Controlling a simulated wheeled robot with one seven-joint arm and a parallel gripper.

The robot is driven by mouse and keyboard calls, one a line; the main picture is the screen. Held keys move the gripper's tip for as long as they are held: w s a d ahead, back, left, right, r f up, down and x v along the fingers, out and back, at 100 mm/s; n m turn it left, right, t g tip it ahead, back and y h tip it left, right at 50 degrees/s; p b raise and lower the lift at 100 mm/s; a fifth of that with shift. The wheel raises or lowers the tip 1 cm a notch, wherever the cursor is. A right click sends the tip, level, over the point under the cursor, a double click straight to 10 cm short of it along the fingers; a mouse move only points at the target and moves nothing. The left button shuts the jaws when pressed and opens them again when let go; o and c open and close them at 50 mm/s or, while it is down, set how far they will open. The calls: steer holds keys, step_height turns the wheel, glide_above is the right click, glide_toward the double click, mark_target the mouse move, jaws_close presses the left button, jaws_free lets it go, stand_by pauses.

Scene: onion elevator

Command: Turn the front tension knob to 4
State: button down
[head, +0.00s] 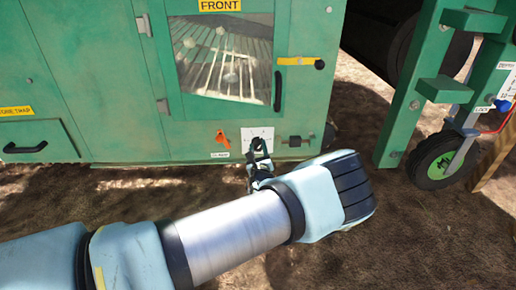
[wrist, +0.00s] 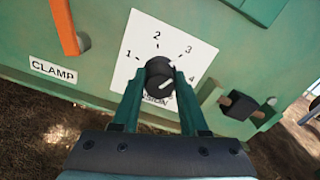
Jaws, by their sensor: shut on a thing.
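The front tension knob (wrist: 158,68) is a round black dial with a white mark, on a white plate (wrist: 178,38) numbered 1 to 4. The mark is on the knob's lower right part and slants toward the 4 side; I cannot tell if it lines up exactly. My gripper (wrist: 160,80) is shut on the knob, one finger at each side. The fingers hide the plate's lower part and some of its lettering. In the head view the plate (head: 262,133) is low on the green machine, and my gripper (head: 258,147) covers the knob.
An orange clamp lever (wrist: 65,28) is left of the plate, above a CLAMP label (wrist: 53,69). A dark latch (wrist: 240,104) is close on the right. A window (head: 222,60) is above. A green frame with a wheel (head: 440,160) stands at right. Bare ground lies below.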

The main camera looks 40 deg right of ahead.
steer(key=shift+r+m+p, duration=0.1)
steer(key=shift+m+p, duration=0.2)
steer(key=shift+p, duration=0.15)
steer(key=shift+r+m+p, duration=0.1)
steer(key=shift+m+p, duration=0.3)
steer(key=shift+p, duration=0.4)
steer(key=m+p, duration=0.2)
steer(key=p, duration=0.1)
steer(key=m+p, duration=0.2)
steer(key=m, duration=0.2)
steer(key=shift+s+p, duration=0.1)
steer(key=shift+p, duration=0.2)
steer(key=shift+f+m+p, duration=0.25)
steer(key=shift+m+p, duration=0.35)
steer(key=shift+m, duration=0.9)
steer(key=shift+c, duration=2.1)
jaws_free()
steer(key=shift+d, duration=0.1)
steer(key=shift+s, duration=0.1)
